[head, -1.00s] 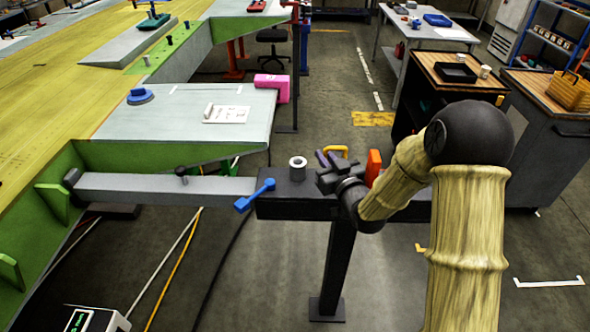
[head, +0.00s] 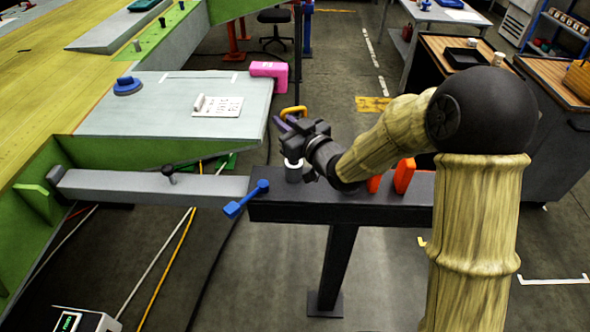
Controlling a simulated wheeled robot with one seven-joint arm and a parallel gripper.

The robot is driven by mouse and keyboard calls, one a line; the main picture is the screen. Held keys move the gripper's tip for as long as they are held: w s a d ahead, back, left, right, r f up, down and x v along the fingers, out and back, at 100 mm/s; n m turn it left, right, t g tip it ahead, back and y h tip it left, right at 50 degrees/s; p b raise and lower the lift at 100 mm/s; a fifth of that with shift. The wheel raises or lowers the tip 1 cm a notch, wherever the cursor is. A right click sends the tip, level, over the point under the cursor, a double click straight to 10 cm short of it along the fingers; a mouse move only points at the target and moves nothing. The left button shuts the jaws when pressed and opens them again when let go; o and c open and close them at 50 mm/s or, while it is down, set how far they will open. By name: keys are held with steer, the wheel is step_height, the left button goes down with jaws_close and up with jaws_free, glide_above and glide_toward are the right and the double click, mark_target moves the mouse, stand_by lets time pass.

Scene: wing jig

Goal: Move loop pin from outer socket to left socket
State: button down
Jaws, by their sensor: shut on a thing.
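The loop pin shows as a yellow loop (head: 293,112) at the fingers of my gripper (head: 287,123) in the head view. My gripper is shut on it and holds it up above the dark beam (head: 330,212). The pin's shank is hidden behind the gripper. A grey ring-shaped socket (head: 293,172) stands on the beam's left part, below my gripper, its top partly covered. I cannot tell whether the pin is lined up over it. No other socket shows clearly; my arm covers part of the beam.
Two orange upright blocks (head: 404,176) stand on the beam right of my wrist. A blue handle (head: 247,198) sits at the beam's left end, beside a grey bar (head: 130,187). A pink box (head: 269,75) stands on the grey panel behind.

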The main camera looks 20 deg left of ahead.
steer(key=shift+w+f+p, duration=0.1)
steer(key=shift+f+p, duration=0.3)
steer(key=shift+f, duration=2.45)
steer(key=shift+a, duration=0.1)
step_height(320, 180, down, 4)
steer(key=shift+f+p, duration=0.1)
steer(key=shift+p, duration=0.3)
steer(key=shift+f+b, duration=0.3)
steer(key=shift+b, duration=0.1)
steer(key=c, duration=1.5)
jaws_free()
